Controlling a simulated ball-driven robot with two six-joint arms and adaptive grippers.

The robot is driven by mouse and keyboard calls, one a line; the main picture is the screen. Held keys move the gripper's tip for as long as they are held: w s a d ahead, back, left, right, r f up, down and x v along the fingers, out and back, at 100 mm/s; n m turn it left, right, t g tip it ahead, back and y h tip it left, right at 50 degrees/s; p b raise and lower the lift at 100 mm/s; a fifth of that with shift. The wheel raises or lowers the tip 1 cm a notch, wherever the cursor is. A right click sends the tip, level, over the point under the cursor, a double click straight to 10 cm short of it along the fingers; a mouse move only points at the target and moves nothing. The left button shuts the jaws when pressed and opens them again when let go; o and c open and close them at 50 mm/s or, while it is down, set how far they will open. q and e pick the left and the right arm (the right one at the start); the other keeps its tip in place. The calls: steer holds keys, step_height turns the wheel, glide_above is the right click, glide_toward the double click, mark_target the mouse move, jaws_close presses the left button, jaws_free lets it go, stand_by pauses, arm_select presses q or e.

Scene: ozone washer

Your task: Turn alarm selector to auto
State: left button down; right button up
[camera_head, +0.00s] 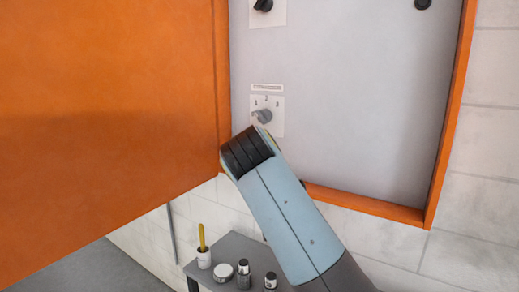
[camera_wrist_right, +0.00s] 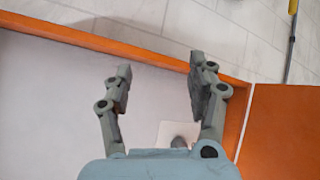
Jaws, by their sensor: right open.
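A grey selector knob (camera_head: 264,115) sits on a white plate marked 1, 2, 3, under a small label strip (camera_head: 266,87), on the cabinet's pale panel. Another dark knob (camera_head: 263,5) on a white plate is cut off by the top edge. I cannot read which is the alarm selector. My right arm reaches up to just below the grey knob; its fingers are hidden in the head view. In the right wrist view my right gripper (camera_wrist_right: 160,68) is open and empty. A grey knob (camera_wrist_right: 180,142) shows low between its finger bases, partly hidden. My left gripper is not in view.
An open orange door (camera_head: 110,120) fills the left, close to my right wrist. The cabinet's orange frame (camera_head: 450,115) borders the panel (camera_head: 360,90). Below, a small grey table (camera_head: 238,246) holds jars and a white cup (camera_head: 204,258) with a yellow item.

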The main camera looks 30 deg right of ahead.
steer(key=w+r+m+h, duration=0.3)
steer(key=w+r, duration=0.6)
steer(key=r, duration=0.5)
steer(key=m+h, duration=0.5)
steer(key=m, duration=0.1)
glide_toward(258, 0)
steer(key=shift+h, duration=0.3)
steer(key=p+x, duration=0.1)
steer(key=x, duration=0.2)
steer(key=p+x, duration=0.2)
steer(key=x, duration=0.2)
steer(key=p+x, duration=0.2)
steer(key=x, duration=0.1)
steer(key=shift+d+f, duration=0.2)
steer(key=shift+f, duration=0.1)
steer(key=shift+c, duration=0.4)
steer(key=c, duration=1.1)
steer(key=shift+o, duration=0.2)
